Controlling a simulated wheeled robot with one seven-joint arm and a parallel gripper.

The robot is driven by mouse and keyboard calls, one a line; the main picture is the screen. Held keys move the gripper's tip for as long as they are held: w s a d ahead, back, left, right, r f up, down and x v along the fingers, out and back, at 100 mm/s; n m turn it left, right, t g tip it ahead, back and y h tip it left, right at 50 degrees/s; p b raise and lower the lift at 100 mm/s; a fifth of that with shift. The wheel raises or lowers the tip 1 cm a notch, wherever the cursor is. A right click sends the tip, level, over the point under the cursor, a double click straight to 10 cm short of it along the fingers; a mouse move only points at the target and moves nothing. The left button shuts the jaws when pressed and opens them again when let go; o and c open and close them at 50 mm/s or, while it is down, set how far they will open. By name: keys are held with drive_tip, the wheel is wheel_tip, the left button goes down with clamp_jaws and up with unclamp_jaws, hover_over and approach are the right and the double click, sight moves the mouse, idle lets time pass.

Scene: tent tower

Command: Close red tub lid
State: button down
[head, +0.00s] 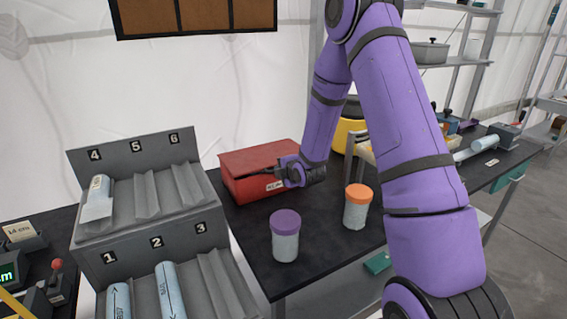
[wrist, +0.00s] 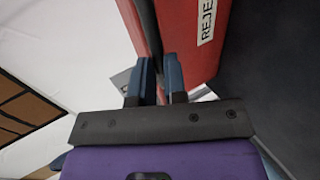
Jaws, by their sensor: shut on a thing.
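The red tub (head: 243,190) stands on the dark bench, with its red lid (head: 258,155) over the top. In the wrist view the labelled tub wall (wrist: 205,45) is at the right, and a thin red lid edge (wrist: 135,18) lies left of a dark gap. My gripper (head: 248,176) reaches in from the right across the tub's front. In the wrist view its two blue fingers (wrist: 160,78) are on either side of the thin edge, shut on the lid. Whether the lid sits flush on the tub is hard to tell; my wrist hides part of the front.
A purple-capped jar (head: 285,240) and an orange-capped jar (head: 356,210) stand on the bench in front of the tub. A grey numbered rack (head: 135,150) with tubes is at the left. A yellow container (head: 343,135) stands behind my arm.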

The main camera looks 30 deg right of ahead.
drive_tip(key=f, duration=0.3)
drive_tip(key=shift+s+f, duration=0.35)
drive_tip(key=shift+f, duration=0.05)
drive_tip(key=c, duration=1.2)
unclamp_jaws()
drive_tip(key=shift+o, duration=0.2)
drive_tip(key=shift+w, duration=0.1)
drive_tip(key=shift+r, duration=0.1)
drive_tip(key=v, duration=1)
drive_tip(key=shift+s+r, duration=0.25)
drive_tip(key=shift+r, duration=0.05)
drive_tip(key=shift+r, duration=0.1)
